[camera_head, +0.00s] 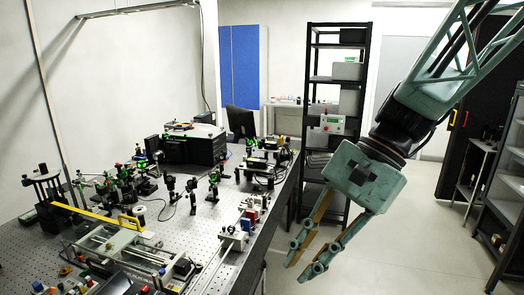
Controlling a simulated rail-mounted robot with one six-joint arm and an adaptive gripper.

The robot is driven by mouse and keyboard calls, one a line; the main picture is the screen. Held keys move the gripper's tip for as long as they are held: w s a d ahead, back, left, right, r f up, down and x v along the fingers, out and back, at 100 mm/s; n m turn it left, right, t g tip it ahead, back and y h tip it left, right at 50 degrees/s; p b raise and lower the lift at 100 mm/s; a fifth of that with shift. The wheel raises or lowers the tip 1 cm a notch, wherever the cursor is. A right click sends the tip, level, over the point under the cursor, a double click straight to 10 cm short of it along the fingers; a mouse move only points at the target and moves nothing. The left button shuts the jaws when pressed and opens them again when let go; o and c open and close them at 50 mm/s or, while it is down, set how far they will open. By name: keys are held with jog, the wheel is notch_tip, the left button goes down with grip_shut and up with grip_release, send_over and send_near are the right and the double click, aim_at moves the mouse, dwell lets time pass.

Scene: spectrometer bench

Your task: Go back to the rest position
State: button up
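My gripper (304,266) hangs in front of the right side of the optical bench (226,262), over the open floor. Its two long greenish fingers point down and to the left. The fingertips are apart with a gap between them, and nothing shows between them. The arm reaches in from the upper right. The gripper looks clear of the bench in this view.
The bench holds several optics mounts (213,186) and a black box instrument (192,147). A black shelf rack (312,60) stands behind the gripper. Metal shelves (508,180) stand at the right edge. The floor (425,240) between is clear.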

jog(key=s+d+r+n+t+h, duration=0.2)
jog(key=s+d+n+t+h, duration=0.1)
jog(key=s+d, duration=0.3)
jog(key=s+d+r+n+t+h+b, duration=0.1)
jog(key=s+d+r+n+t+h, duration=0.1)
jog(key=s+d+n, duration=0.4)
jog(key=shift+s+d+r+t+h+b, duration=0.25)
jog(key=shift+s+d+t+h, duration=0.45)
jog(key=shift+s, duration=1.35)
jog(key=shift+a+f, duration=0.1)
jog(key=shift+a, duration=0.05)
